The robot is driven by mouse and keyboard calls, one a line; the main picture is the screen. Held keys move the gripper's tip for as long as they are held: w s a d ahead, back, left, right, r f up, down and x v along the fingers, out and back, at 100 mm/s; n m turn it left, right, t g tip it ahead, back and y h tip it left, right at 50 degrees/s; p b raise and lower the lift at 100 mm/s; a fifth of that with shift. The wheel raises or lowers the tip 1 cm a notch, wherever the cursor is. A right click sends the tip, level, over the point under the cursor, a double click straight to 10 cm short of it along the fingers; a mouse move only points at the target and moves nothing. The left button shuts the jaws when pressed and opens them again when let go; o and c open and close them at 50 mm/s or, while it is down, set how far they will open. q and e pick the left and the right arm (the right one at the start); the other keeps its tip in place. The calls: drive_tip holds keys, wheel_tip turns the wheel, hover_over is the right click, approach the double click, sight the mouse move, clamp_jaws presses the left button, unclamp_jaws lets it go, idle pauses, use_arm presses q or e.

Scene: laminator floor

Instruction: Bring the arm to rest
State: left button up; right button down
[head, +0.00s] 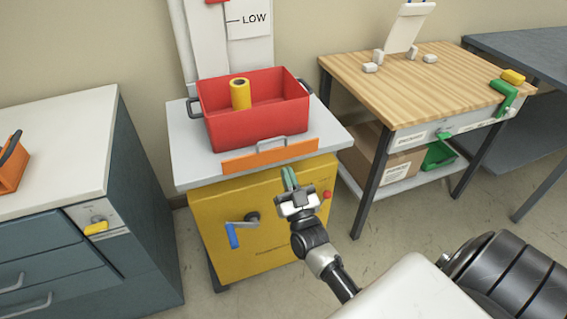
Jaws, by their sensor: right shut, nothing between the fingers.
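My right gripper (289,180) shows in the middle of the head view, its greenish fingers together with nothing between them. It is in front of the yellow cabinet (225,200), just below the orange strip (255,158) on the cabinet's front edge. I cannot tell whether the fingertips touch the cabinet. My right arm (325,262) reaches up to it from the lower right. My left gripper is not in the head view.
A red bin (255,128) with a yellow roll (240,92) stands on the cabinet's grey top. A blue-handled crank (233,236) sticks out from its front. A drawer unit (50,240) stands left, a wooden-topped bench (420,95) right. Open floor (400,220) lies between.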

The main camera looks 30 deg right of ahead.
drive_tip(key=s+a+f+n+g+y+p, duration=0.15)
drive_tip(key=s+a+f+g+y, duration=0.3)
drive_tip(key=f, duration=1.05)
drive_tip(key=s+a+f+n+g+y+b, duration=0.1)
drive_tip(key=s+a+f+n+g, duration=0.15)
drive_tip(key=s+f+g, duration=0.85)
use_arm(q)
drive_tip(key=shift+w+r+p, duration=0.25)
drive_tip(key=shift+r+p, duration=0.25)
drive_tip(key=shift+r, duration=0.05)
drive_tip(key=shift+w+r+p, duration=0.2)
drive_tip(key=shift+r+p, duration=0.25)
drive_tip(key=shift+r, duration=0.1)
use_arm(e)
drive_tip(key=s+f+g, duration=0.3)
drive_tip(key=s+f, duration=0.8)
drive_tip(key=s, duration=0.2)
drive_tip(key=s+a+f+n+g, duration=0.1)
drive_tip(key=s+f+g, duration=0.3)
drive_tip(key=s+f, duration=0.6)
drive_tip(key=s, duration=0.4)
drive_tip(key=shift+a+f, duration=0.15)
drive_tip(key=shift+f, duration=0.25)
drive_tip(key=shift+w, duration=0.1)
